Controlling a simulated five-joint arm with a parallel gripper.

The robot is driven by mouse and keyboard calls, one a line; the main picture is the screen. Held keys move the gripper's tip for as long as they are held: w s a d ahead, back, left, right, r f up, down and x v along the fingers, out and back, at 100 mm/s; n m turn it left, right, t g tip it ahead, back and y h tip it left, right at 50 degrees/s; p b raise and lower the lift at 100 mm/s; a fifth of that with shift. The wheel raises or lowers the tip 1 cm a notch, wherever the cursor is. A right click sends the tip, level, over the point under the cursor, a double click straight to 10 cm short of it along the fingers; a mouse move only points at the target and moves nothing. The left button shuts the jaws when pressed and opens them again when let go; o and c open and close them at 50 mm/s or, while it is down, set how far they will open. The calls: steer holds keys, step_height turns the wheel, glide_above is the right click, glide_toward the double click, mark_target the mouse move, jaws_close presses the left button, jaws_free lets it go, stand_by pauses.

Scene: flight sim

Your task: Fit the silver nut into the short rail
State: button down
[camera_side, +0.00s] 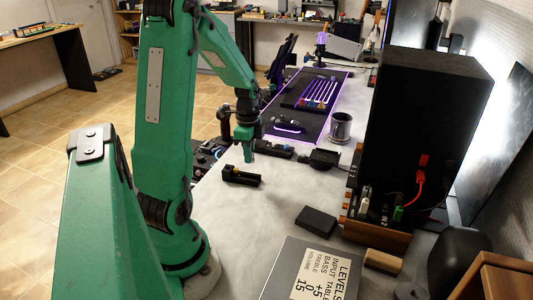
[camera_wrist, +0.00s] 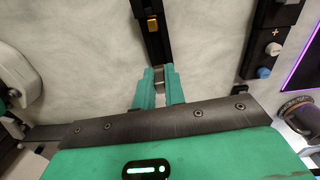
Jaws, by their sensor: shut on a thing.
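My gripper (camera_wrist: 160,86) is shut on the silver nut (camera_wrist: 159,75), a small grey piece showing between the green fingertips in the wrist view. The short rail (camera_wrist: 158,45) is a black channel running up from just beyond the fingertips, with a gold nut (camera_wrist: 153,24) in it. In the side view my gripper (camera_side: 248,158) is just above and beyond the short rail (camera_side: 240,178), which lies on the pale table. The silver nut cannot be made out there. Whether it touches the rail is unclear, as the fingers hide the rail's near end.
A black strip with a blue knob (camera_wrist: 264,72) lies to the right in the wrist view. In the side view a metal mug (camera_side: 340,128) and a black block (camera_side: 316,221) stand right of the rail.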

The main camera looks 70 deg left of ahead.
steer(key=shift+f, duration=0.1)
steer(key=shift+f, duration=2.35)
steer(key=shift+f, duration=0.6)
stand_by(0.4)
steer(key=c, duration=1.4)
jaws_free()
steer(key=shift+r, duration=0.1)
steer(key=shift+r, duration=3.8)
